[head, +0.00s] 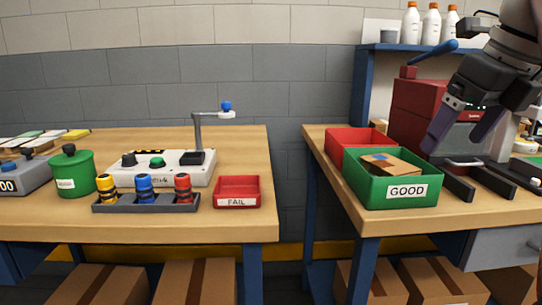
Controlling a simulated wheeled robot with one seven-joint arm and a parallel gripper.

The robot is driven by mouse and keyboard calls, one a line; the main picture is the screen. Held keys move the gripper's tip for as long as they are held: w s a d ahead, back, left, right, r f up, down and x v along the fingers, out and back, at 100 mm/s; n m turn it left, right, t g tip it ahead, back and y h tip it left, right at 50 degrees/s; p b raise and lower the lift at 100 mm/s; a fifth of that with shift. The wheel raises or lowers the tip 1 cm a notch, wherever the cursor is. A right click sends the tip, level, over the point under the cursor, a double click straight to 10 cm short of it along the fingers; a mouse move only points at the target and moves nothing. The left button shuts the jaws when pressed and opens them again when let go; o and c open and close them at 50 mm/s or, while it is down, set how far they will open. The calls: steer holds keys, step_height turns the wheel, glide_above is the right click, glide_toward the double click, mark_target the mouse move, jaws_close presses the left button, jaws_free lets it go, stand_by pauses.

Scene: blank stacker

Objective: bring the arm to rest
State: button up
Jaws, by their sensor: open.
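My gripper (462,142) is at the upper right, its two dark fingers pointing down and apart, with nothing seen between them. It shows in front of the red machine (414,107), to the right of and above the green GOOD bin (376,193). The upper part of my arm is cut off by the picture's top right edge. A flat brown piece (391,163) lies in the GOOD bin.
A red bin (340,139) stands behind the GOOD bin. The left table holds a red FAIL tray (237,202), a rack (146,206) of coloured-top items, a white device (161,178) with a post and a green canister (74,174). A gap separates the tables. Cardboard boxes (198,283) sit below.

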steer(key=s+a+f+n, duration=0.3)
steer(key=f+n, duration=0.7)
steer(key=f, duration=0.1)
steer(key=s+a+f+n+t+h, duration=0.1)
steer(key=s+a+f+n, duration=0.2)
steer(key=f+n, duration=0.8)
steer(key=s+a+f+n, duration=0.3)
steer(key=a+f+n, duration=0.2)
steer(key=f+n, duration=0.5)
steer(key=shift+a+f+n+h, duration=0.15)
steer(key=shift+f+n+h, duration=0.15)
steer(key=shift+f, duration=0.3)
